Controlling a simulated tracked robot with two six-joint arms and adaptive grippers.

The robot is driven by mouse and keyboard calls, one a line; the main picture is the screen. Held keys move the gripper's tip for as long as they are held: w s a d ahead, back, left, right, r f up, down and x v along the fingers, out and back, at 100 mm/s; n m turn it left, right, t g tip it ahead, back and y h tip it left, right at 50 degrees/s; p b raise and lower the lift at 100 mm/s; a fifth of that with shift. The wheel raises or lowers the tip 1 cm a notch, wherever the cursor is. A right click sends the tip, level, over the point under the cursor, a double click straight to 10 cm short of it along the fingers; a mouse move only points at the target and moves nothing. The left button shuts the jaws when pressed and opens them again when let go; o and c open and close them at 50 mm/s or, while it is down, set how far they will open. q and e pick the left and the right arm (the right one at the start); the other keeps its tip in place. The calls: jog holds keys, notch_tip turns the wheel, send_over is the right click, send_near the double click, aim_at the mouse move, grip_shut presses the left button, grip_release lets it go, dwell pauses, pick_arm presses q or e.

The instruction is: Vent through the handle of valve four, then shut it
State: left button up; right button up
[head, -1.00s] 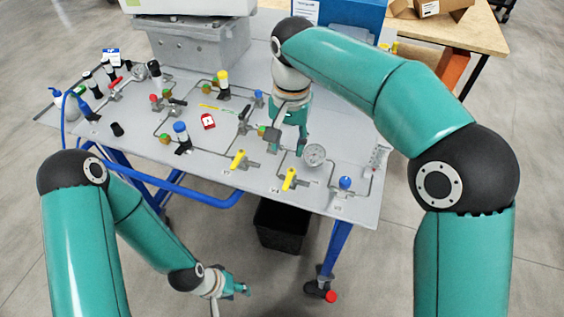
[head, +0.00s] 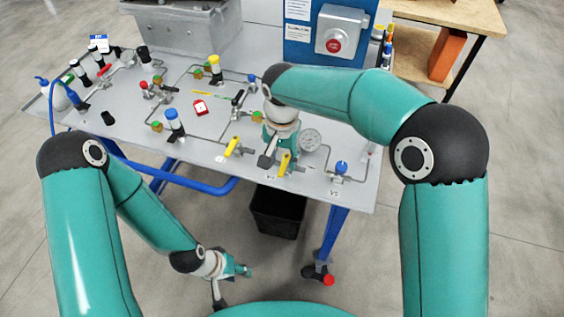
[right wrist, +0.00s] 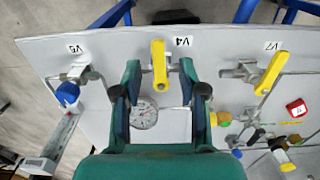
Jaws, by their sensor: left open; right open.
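Valve four has a yellow lever handle (head: 285,163) near the front edge of the grey panel. In the right wrist view this handle (right wrist: 159,64) stands beside the V4 label (right wrist: 183,41) and lies across its pipe. My right gripper (head: 276,153) is open above valve four. In the right wrist view the right gripper's fingers (right wrist: 158,72) are on either side of the handle, with visible gaps; contact is not seen. My left gripper (head: 243,270) is open and empty, low in front of the table, away from the panel.
Another yellow handle (right wrist: 272,73), by label V7, is to one side, and a blue knob (right wrist: 67,93) by V5 to the other. A round gauge (right wrist: 144,115) is close under my right gripper. A black bin (head: 277,211) stands below the panel (head: 210,163).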

aim_at(284, 165)
jog(key=shift+f, duration=1.1)
grip_shut()
